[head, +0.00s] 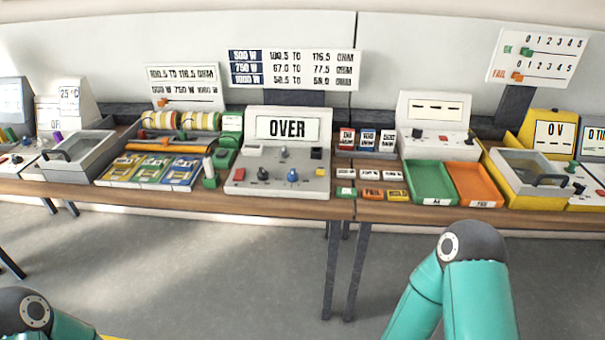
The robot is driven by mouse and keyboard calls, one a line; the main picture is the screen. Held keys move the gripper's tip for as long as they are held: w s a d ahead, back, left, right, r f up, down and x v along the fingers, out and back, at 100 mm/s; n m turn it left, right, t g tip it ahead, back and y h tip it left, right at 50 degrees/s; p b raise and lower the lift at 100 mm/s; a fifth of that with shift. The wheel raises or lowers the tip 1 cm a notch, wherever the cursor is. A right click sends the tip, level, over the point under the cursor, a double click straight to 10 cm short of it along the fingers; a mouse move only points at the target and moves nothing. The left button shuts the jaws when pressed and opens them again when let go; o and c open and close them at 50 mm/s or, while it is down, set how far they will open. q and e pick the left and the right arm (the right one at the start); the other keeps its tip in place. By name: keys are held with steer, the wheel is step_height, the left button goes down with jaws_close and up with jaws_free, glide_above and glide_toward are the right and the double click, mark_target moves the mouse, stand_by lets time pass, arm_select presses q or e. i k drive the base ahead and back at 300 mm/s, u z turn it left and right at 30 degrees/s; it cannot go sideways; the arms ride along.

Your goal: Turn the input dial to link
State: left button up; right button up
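A grey meter console (235,186) stands at the middle of the bench, with its display (287,128) reading OVER. Its sloped panel has a blue dial (292,175), a smaller grey-blue knob (283,153), a red post (238,173) and a black post (263,173). The panel markings are too small to read, so I cannot tell which knob is the input dial or where it points. Neither gripper is in view. Only my teal arm links show, at the bottom left and the bottom right of centre, both well short of the console.
A green tray (432,200) and an orange tray (476,201) lie right of the console. Small labelled blocks (371,194) sit just right of it. A green-based stand (210,182) and a rack of coloured packets (120,168) stand to the left. Floor before the bench is clear.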

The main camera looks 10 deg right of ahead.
mark_target(292, 176)
steer(key=i, duration=1)
